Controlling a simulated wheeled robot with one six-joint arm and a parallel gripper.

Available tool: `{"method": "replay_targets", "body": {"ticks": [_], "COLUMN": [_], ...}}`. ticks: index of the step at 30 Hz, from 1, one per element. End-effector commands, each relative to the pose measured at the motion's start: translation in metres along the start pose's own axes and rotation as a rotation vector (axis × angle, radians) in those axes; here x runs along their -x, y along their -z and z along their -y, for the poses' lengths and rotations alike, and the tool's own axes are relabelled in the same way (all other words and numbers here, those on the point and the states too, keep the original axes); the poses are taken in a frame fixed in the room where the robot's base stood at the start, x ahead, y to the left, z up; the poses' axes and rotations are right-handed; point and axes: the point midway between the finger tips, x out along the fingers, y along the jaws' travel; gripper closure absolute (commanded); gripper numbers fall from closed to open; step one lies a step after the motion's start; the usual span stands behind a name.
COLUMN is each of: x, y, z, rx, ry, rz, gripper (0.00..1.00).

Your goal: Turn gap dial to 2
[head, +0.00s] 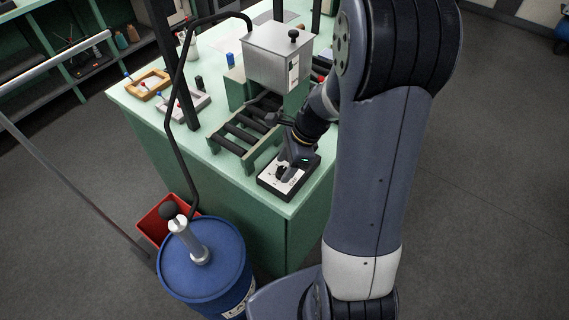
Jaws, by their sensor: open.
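A small dark control box with a pale top plate (271,182) sits at the near right corner of the green table. A dark round shape that looks like the gap dial (281,174) shows on its plate. Its markings and pointer are too small to read. My gripper (287,166) reaches down from the right, open, with its fingertips low over the box at the dial. I cannot tell whether the fingers touch the dial. My gripper and wrist hide part of the box's far side.
A roller frame (245,132) stands just behind the box, under a grey metal housing (279,57). A blue drum (190,277) and a red bin (150,225) stand on the floor at the front left.

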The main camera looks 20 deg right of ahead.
Motion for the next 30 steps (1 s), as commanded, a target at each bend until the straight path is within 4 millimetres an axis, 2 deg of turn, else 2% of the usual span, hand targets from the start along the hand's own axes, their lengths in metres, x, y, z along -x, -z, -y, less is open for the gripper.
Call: {"method": "replay_targets", "body": {"ticks": [4,12,27,30], "x": [-0.0083,-0.0090,-0.0087,-0.0087], "y": [0.0001,0.0003,0.0003,0.0002], "z": [-0.0005,-0.0002,0.0000,0.0000], "rx": [0.001,0.000,0.000,0.001], "ry": [-0.001,0.000,0.001,0.000], "rz": [-0.001,-0.001,-0.001,-0.001], "gripper": [0.46,0.47,0.88,0.91]}}
